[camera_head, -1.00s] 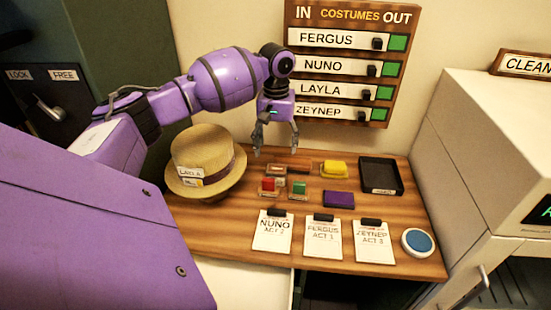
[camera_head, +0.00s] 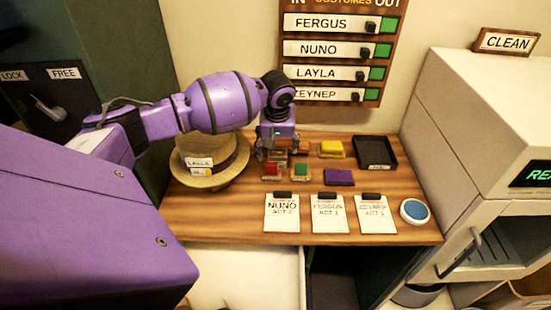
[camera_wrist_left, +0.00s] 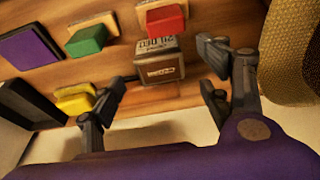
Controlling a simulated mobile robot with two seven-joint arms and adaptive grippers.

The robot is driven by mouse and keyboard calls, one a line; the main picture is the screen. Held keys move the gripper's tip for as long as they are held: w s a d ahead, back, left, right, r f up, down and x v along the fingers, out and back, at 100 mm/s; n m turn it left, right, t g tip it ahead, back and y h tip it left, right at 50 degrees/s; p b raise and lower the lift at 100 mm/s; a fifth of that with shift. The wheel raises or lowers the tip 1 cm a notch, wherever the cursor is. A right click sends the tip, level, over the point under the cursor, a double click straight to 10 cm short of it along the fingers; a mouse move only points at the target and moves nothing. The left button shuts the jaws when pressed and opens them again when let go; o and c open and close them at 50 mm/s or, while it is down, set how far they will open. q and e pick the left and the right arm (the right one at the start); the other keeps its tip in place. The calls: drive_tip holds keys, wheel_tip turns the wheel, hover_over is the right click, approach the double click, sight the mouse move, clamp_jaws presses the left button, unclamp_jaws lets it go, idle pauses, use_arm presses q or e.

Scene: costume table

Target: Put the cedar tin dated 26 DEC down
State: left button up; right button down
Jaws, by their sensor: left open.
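The cedar tin (camera_wrist_left: 160,66) is a small greyish-brown box. It stands on the wooden table between the spread fingers of my left gripper (camera_wrist_left: 162,78) in the left wrist view. Its top reads "26 DEC", upside down; the label on its side is too small to read surely. In the head view the tin (camera_head: 279,155) is partly hidden by the fingers of my left gripper (camera_head: 276,150), which is low over the table beside the hat. The left gripper is open, with gaps showing between fingers and tin. My right gripper is not in view.
A red stamp (camera_head: 271,171) and green stamp (camera_head: 301,171) sit just in front. A yellow block (camera_head: 332,148), purple pad (camera_head: 339,177) and black tray (camera_head: 376,152) lie right. The straw hat (camera_head: 205,175) is close left. Cards (camera_head: 328,213) line the front edge.

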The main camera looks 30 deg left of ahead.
sight(277, 153)
use_arm(q)
drive_tip(key=x, duration=0.5)
drive_tip(key=shift+f, duration=0.15)
drive_tip(key=shift+c, duration=0.6)
drive_tip(key=c, duration=1.3)
